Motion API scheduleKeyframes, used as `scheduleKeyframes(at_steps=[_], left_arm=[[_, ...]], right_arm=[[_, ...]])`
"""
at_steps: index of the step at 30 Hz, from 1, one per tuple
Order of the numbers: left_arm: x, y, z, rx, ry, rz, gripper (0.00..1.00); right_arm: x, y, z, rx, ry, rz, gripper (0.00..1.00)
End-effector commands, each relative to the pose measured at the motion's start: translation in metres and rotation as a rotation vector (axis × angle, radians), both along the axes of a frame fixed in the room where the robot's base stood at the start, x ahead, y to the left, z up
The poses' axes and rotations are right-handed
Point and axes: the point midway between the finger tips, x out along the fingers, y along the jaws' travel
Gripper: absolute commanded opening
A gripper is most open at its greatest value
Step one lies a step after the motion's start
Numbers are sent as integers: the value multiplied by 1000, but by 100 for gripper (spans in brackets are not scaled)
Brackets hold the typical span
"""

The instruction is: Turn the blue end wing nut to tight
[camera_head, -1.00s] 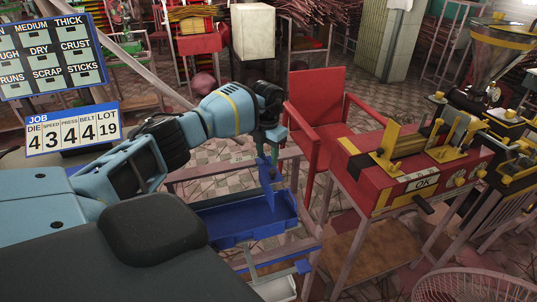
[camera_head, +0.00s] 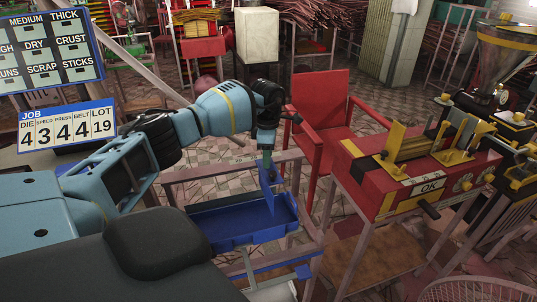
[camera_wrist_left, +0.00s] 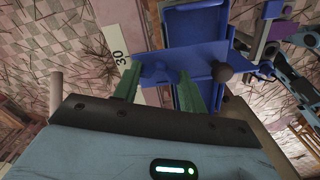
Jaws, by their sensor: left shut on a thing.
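The blue end wing nut (camera_wrist_left: 158,74) shows in the left wrist view between the two green fingers of my left gripper (camera_wrist_left: 158,88). The gripper is shut on it. In the head view my left gripper (camera_head: 267,152) reaches down to the top of the blue upright plate (camera_head: 269,190) above the blue tray (camera_head: 225,240). The nut is hidden by the fingers there, and I cannot tell how tight it is. My right gripper is not in view.
A red armchair (camera_head: 321,105) stands just behind and right of my gripper. A red extruder with yellow clamps (camera_head: 375,195) and an OK plate stands to the right. A job board (camera_head: 67,127) hangs at left. A dark round knob (camera_wrist_left: 222,72) is close beside the fingers.

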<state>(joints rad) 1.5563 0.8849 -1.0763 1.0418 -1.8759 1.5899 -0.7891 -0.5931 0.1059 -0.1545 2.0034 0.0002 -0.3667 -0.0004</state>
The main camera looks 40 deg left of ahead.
Motion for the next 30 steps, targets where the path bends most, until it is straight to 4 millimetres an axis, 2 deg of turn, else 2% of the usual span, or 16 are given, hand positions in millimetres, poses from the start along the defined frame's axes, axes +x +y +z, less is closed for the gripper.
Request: scheduleKeyframes(at_steps=[30], left_arm=[[0,0,0,0,-1,-921,19]], right_arm=[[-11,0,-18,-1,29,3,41]])
